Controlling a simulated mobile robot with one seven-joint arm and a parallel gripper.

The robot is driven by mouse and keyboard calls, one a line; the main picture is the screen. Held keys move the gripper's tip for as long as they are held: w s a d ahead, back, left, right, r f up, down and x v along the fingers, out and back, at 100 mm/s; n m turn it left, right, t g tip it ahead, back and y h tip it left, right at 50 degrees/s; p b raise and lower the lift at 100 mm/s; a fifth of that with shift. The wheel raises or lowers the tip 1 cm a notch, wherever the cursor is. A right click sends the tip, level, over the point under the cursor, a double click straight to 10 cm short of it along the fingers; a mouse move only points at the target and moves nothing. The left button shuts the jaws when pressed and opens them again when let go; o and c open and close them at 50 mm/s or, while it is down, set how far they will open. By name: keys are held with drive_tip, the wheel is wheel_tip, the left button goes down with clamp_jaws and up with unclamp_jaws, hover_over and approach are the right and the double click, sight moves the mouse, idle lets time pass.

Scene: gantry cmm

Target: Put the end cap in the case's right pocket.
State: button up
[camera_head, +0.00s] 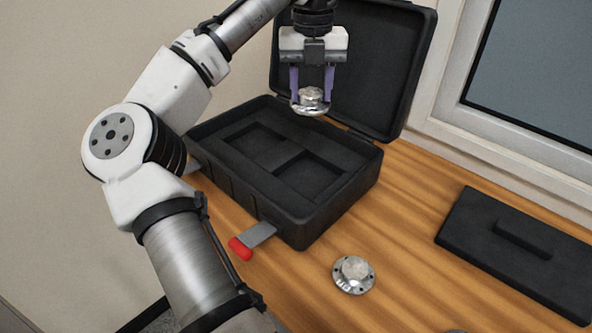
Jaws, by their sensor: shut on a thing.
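My gripper (312,88) is shut on a shiny metal end cap (310,104), a round flanged disc with a raised hub. It holds the cap roughly level above the rear part of the open black case (300,225). The case's dark insert has a left pocket (258,140) and a right pocket (308,176). Both pockets look empty. In the picture, the cap is above and beyond the right pocket and apart from the insert. The case lid (385,60) stands open behind the gripper.
A similar flanged metal disc (353,274) lies on the wooden table (410,220) in front of the case. A red-tipped grey piece (258,236) sits at the case's front. A black slab with a raised bar (520,250) lies at right. A window frame (500,155) borders the back.

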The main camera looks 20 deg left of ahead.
wheel_tip(320, 180, down, 20)
drive_tip(key=shift+r, duration=0.25)
idle(0.3)
drive_tip(key=o, duration=1.1)
drive_tip(key=shift+f, duration=0.15)
wheel_tip(320, 180, up, 12)
drive_tip(key=shift+r, duration=0.2)
